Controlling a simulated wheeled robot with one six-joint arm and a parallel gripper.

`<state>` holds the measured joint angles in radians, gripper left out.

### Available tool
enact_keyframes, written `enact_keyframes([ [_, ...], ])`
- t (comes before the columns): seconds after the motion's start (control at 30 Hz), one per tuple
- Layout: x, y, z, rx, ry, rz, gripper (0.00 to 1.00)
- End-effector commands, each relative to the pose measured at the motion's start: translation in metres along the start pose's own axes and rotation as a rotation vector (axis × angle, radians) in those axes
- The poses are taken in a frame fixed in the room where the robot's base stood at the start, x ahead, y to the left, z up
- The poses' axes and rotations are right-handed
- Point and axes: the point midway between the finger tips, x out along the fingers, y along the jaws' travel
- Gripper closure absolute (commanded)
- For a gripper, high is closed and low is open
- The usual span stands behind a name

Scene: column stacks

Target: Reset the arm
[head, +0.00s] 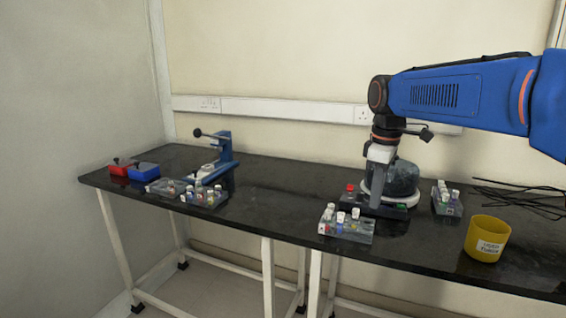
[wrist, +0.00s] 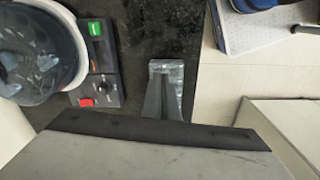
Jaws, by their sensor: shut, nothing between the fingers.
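My blue arm reaches in from the right in the head view, and my gripper (head: 376,200) points down in front of a round machine with a dark drum (head: 402,180). In the wrist view my gripper (wrist: 166,66) is shut with nothing in it. The machine's clear-topped bowl (wrist: 38,55) is at the left there, with its control panel (wrist: 98,65) bearing a green and a red switch just left of the fingers. The fingers appear apart from the panel in the wrist view. They hide part of the machine in the head view.
A rack of vials (head: 346,226) stands left of the machine's front, another rack (head: 446,200) to its right. A yellow pot (head: 487,239) and dark rods (head: 520,200) are at the right. A blue press (head: 220,155), more vials and red and blue boxes (head: 143,172) are left.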

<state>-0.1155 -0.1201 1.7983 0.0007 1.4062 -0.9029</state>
Motion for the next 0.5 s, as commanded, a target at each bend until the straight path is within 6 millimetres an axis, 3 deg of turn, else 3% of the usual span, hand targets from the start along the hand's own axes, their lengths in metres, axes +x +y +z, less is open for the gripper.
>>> enact_keyframes([
  [0.27,0.009,-0.038,0.042,0.185,0.044,0.051,1.0],
  [0.5,0.033,-0.085,0.089,0.416,0.108,0.103,1.0],
])
